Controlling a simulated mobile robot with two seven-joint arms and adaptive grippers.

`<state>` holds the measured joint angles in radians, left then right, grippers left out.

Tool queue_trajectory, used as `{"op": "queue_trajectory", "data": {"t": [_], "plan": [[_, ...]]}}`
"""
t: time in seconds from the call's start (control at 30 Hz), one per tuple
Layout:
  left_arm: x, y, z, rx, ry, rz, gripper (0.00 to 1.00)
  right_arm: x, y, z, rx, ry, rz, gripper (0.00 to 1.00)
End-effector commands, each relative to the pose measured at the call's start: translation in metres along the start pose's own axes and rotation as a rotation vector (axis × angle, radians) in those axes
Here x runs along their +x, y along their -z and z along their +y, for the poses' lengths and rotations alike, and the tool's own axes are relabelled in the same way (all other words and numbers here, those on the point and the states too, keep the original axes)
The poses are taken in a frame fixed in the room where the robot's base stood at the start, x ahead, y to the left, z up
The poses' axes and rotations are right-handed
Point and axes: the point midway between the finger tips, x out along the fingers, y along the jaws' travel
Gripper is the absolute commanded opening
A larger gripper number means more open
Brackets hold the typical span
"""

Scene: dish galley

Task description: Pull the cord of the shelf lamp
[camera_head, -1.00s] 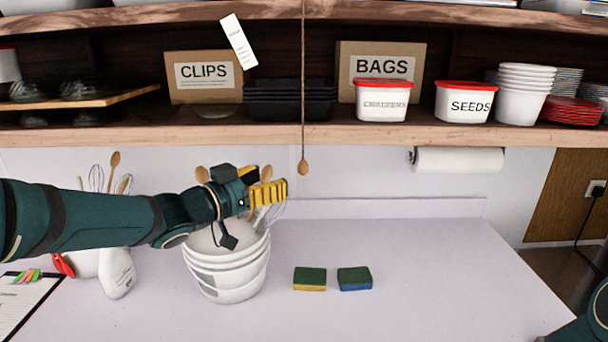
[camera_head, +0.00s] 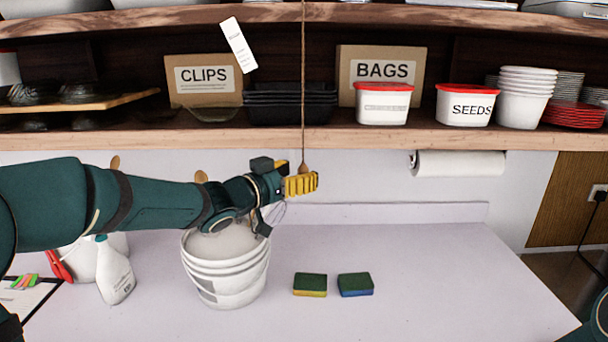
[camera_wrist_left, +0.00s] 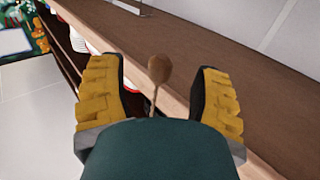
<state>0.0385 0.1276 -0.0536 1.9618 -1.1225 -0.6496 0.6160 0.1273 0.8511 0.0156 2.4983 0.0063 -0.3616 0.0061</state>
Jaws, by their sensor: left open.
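The lamp cord (camera_head: 303,85) hangs down in front of the shelf in the head view and ends in a small wooden knob (camera_head: 303,168). My left gripper (camera_head: 302,184) is at the knob, below the shelf edge, and partly hides its lower end. In the left wrist view the knob (camera_wrist_left: 159,68) shows between the two yellow fingers of my left gripper (camera_wrist_left: 160,95), with space on both sides. The gripper is open and not closed on it. The lamp itself is not in view. My right gripper is not in view.
The shelf (camera_head: 400,138) above holds labelled boxes, tubs and black trays (camera_head: 290,103). A stack of white buckets (camera_head: 225,280) stands below my left arm, beside a spray bottle (camera_head: 115,272). Two sponges (camera_head: 310,285) lie on the counter (camera_head: 440,280). A paper roll (camera_head: 460,163) hangs under the shelf.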

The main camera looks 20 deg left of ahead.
Motion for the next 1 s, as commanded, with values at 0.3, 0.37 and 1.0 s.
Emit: {"op": "queue_trajectory", "data": {"t": [0.3,0.37,1.0], "plan": [[0.0,0.0,0.0,0.0,0.0,0.0,0.0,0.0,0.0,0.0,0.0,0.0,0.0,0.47],[0.0,0.0,0.0,0.0,0.0,0.0,0.0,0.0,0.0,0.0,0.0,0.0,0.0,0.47],[0.0,-0.015,0.0,-0.002,-0.001,0.0,0.0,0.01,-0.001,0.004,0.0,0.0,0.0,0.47]]}}
